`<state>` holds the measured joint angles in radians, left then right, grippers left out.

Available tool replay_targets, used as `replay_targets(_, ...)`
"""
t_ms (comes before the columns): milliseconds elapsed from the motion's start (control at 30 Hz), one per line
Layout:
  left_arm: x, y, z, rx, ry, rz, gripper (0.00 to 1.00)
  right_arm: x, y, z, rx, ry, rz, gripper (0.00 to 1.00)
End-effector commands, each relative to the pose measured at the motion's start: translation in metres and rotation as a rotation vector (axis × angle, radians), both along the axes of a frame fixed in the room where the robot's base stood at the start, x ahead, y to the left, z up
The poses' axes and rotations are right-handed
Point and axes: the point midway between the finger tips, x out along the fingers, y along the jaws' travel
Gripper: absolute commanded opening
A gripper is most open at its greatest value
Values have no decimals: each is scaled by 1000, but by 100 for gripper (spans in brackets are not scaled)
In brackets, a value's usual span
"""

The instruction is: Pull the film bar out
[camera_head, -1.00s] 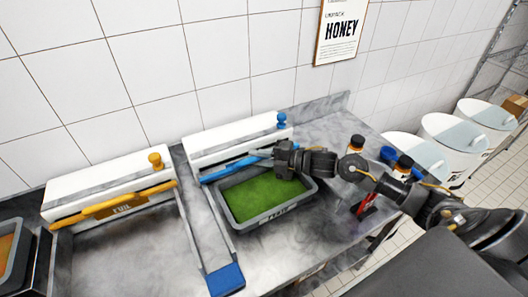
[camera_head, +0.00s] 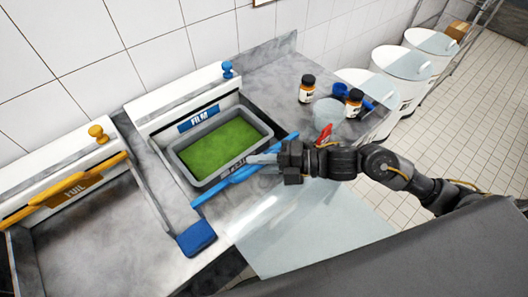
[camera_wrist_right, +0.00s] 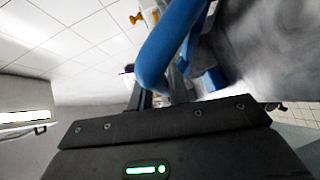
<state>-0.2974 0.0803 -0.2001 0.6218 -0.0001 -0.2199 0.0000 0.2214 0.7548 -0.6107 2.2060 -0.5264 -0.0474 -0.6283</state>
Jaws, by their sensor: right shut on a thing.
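The blue film bar (camera_head: 218,190) now lies slantwise along the front side of the grey tray (camera_head: 184,165), away from the white dispenser (camera_head: 165,112) with the blue FILM label (camera_head: 199,118). My right gripper (camera_head: 262,159) is shut on the bar near its middle and covers part of it. In the right wrist view the blue bar (camera_wrist_right: 168,50) fills the space at the fingers (camera_wrist_right: 160,95). The tray holds a green filling (camera_head: 222,146). I cannot clearly make out film over it. My left gripper is not in view.
An orange bar (camera_head: 75,187) sits on another white dispenser at the left. A blue block (camera_head: 196,238) lies at the front of the counter. Bottles (camera_head: 307,88), a clear tub (camera_head: 328,113) and a red-handled thing (camera_head: 323,134) stand to the right. A pale flat surface (camera_head: 310,230) shows in front.

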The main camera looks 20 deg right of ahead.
Motion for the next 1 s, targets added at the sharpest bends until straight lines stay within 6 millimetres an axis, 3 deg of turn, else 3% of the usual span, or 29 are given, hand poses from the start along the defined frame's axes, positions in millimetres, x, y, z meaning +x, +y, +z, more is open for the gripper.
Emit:
replay_targets(400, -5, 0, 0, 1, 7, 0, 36, -6, 1, -1, -1, 3, 10, 0)
replay_targets(433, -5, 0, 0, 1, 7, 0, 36, -6, 1, -1, -1, 3, 10, 20)
replay_targets(567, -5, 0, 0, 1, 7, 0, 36, -5, 0, -1, -1, 3, 9, 38)
replay_targets(867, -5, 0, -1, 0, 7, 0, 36, -4, -1, 0, 0, 1, 6, 40)
replay_targets(1000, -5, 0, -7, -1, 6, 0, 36, -7, -12, -2, -3, 0, 3, 40)
